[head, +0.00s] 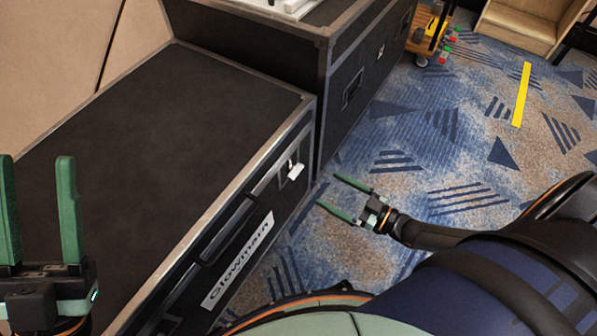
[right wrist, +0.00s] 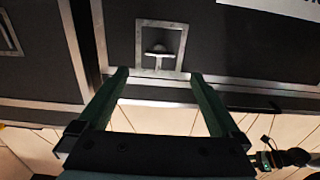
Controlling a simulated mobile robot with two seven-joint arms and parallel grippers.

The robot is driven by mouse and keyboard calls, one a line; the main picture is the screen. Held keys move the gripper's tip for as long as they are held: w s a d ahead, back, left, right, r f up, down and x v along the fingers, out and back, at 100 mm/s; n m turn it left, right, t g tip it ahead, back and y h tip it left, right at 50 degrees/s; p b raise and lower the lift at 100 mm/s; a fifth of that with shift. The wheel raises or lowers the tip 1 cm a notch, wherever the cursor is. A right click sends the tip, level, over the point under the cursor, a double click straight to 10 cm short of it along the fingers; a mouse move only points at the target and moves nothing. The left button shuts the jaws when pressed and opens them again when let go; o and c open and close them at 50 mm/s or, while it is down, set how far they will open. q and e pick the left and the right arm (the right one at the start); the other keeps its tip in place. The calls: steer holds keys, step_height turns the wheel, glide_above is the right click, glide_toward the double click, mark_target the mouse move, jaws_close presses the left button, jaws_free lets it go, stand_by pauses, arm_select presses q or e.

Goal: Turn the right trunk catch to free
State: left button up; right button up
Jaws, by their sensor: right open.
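The right trunk catch (head: 296,171) is a small pale metal piece near the far right end of the low black trunk's (head: 170,120) front face. In the right wrist view the catch (right wrist: 159,50) sits in a square metal-framed recess, with a short crosswise tab. My right gripper (head: 328,190) is open and empty in front of that face, pointing toward the catch but apart from it. In the right wrist view its fingertips (right wrist: 159,73) lie either side below the recess. My left gripper (head: 37,160) is open and empty, upright at the left edge.
A taller black case (head: 345,90) stands against the trunk's far end. A white label (head: 238,262) and a dark handle (head: 228,232) are on the trunk front. A wooden cart (head: 428,35) stands farther back. Patterned carpet (head: 440,150) to the right is mostly clear.

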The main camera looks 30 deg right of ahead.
mark_target(294, 170)
steer(key=b+x, duration=0.2)
steer(key=x, duration=0.8)
steer(key=c, duration=1.4)
